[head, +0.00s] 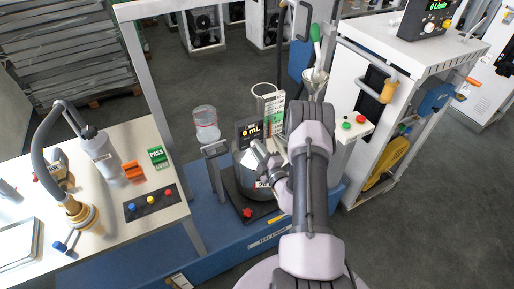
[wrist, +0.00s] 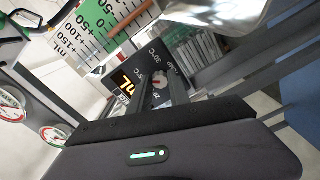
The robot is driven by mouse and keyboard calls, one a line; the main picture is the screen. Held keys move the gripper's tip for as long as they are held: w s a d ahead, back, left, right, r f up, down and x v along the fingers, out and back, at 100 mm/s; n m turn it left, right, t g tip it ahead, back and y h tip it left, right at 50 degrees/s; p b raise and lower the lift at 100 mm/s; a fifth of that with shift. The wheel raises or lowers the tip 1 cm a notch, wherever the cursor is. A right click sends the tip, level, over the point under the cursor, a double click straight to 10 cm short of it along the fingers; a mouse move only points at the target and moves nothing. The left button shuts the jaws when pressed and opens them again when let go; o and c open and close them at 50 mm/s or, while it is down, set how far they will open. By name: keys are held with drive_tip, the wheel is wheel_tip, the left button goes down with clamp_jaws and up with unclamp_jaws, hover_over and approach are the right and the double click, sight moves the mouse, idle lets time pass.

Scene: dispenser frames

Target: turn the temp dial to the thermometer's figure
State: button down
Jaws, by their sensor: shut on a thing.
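In the wrist view the temp dial (wrist: 160,79) is a small pale knob with a red mark on a dark panel (wrist: 183,58) lettered TEMP, with °C figures around it. My gripper (wrist: 161,90) is shut on the dial, one dark finger on each side. The exact setting is too small to read. In the head view my gripper (head: 263,158) is at the front of the dispenser, beneath its display (head: 250,131), which reads 0 mL, and hides the dial. I cannot make out a thermometer or its figure in either view.
A green and white mL scale (wrist: 97,30) stands close to my gripper. A clear vessel (head: 206,124) is left of the dispenser. A bench (head: 160,215) with coloured buttons is at the left, and a white cabinet (head: 400,60) at the right.

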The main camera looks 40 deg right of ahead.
idle(0.5)
drive_tip(key=c, duration=1.2)
unclamp_jaws()
drive_tip(key=p+v, duration=0.2)
drive_tip(key=v, duration=1.5)
drive_tip(key=shift+s+a, duration=0.15)
drive_tip(key=shift+s, duration=0.05)
drive_tip(key=shift+r, duration=0.1)
